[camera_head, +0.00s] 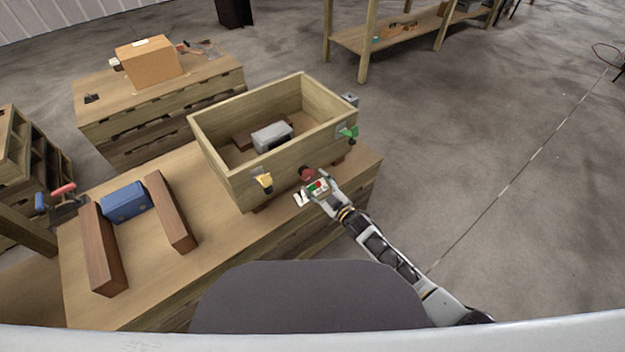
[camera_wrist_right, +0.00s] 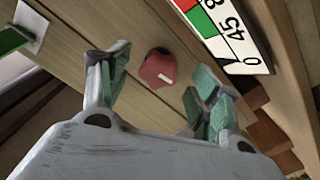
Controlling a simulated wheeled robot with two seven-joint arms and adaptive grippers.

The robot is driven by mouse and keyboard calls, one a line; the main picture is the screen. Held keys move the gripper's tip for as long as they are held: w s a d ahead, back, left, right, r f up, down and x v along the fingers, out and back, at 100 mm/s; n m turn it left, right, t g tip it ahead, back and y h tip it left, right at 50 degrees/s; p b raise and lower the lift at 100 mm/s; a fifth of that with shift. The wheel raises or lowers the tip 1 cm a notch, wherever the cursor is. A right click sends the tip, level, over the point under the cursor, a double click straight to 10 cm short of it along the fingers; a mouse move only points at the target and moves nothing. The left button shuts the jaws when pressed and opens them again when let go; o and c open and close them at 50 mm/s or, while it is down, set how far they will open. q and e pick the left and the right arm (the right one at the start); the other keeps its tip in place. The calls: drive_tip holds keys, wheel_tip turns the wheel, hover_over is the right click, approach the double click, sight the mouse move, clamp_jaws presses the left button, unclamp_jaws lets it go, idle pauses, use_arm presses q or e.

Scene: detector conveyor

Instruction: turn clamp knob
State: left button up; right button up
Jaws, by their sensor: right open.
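A red knob (camera_head: 307,173) sits on the front wall of the wooden box (camera_head: 225,172). My right gripper (camera_head: 310,186) is at that wall, right at the knob, and partly covers the area around it. In the right wrist view the red knob (camera_wrist_right: 158,68), with a pale mark on it, shows between the two green-padded fingers. The right gripper (camera_wrist_right: 158,80) is open, with gaps between its fingers and the knob in the picture. A white dial plate (camera_wrist_right: 222,30) with red and green fields and numbers lies beside the knob. My left gripper is out of view.
A yellow clamp (camera_head: 263,181) and a green clamp (camera_head: 348,133) are on the box walls. A grey block (camera_head: 271,136) lies inside the box. On the workbench (camera_head: 222,232), a blue block (camera_head: 125,201) lies between two brown bars.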

drive_tip(key=v, duration=0.8)
idle(1.1)
